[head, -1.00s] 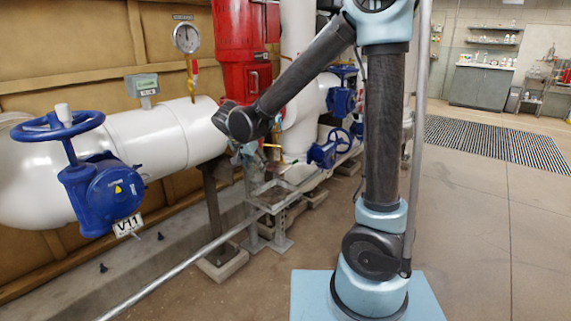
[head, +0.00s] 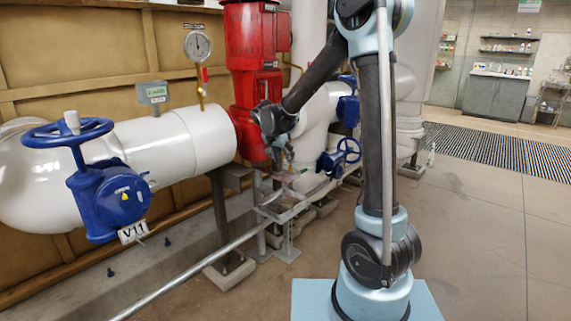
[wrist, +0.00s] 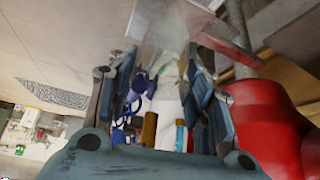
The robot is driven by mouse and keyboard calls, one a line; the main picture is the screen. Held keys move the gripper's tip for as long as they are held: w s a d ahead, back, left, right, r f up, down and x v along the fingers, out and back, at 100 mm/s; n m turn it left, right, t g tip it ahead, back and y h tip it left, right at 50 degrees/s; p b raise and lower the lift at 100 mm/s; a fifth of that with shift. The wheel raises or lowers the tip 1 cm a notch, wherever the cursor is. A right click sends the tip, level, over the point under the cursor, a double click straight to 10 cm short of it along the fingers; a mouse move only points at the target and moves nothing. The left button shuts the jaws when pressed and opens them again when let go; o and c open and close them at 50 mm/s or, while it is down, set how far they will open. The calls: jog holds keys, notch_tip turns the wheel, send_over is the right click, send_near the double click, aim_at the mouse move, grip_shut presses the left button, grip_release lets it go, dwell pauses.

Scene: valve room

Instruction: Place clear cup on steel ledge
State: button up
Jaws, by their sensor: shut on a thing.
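My gripper (wrist: 162,62) is shut on the clear cup (wrist: 172,22), a see-through shape between and beyond the fingertips in the wrist view. In the head view my gripper (head: 283,158) hangs in front of the red pump's lower part, just above the steel ledge (head: 281,207). The cup is too small and faint there to make out. The ledge is a grey metal frame on short legs.
The red pump (head: 255,65) and white pipe (head: 185,140) stand close behind my gripper. A blue valve (head: 112,195) marked V11 is at left, and a blue handwheel (head: 347,150) is right of the gripper. A long metal rail (head: 195,270) runs toward the front. Open floor lies at right.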

jog(key=shift+w+d, duration=0.25)
jog(key=shift+w, duration=0.3)
jog(key=shift+w+d, duration=0.25)
jog(key=shift+w, duration=0.25)
jog(key=shift+w+d+f, duration=0.1)
jog(key=shift+w+f, duration=0.1)
jog(key=shift+f, duration=1.55)
jog(key=o, duration=0.9)
